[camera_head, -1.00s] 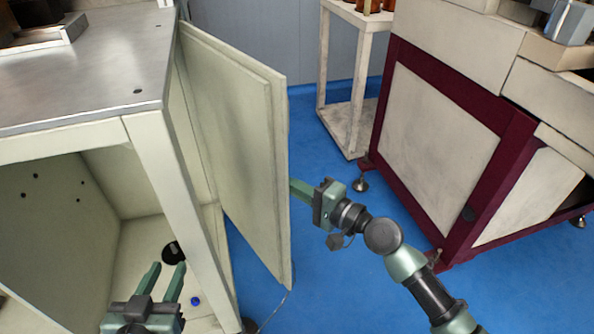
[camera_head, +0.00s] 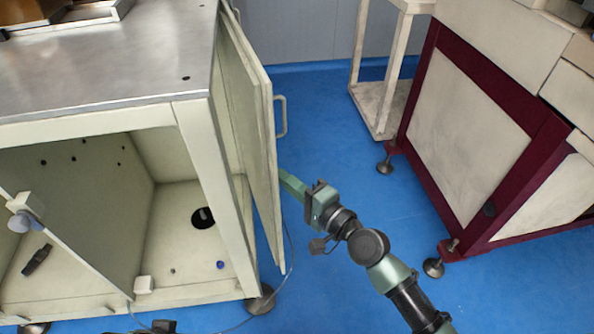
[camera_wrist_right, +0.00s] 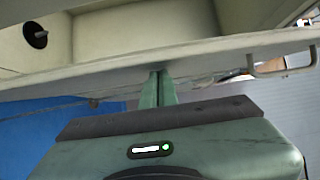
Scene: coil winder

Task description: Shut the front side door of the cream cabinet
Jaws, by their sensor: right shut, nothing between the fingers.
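The cream cabinet (camera_head: 188,150) stands at the left with a grey metal top. Its side door (camera_head: 262,150) hangs ajar along the right side, seen nearly edge-on, with a pull handle (camera_head: 283,115) on its outer face. My right gripper (camera_head: 285,180) is shut and empty, with its fingertips at the door's outer face. In the right wrist view, the shut fingers (camera_wrist_right: 158,78) reach the door panel (camera_wrist_right: 110,72); I cannot tell whether they touch. Only a dark part of my left gripper (camera_head: 160,327) shows at the bottom edge; its fingers are not visible.
Blue floor (camera_head: 330,120) lies clear between door and machine. A thin cable runs near the cabinet's foot.

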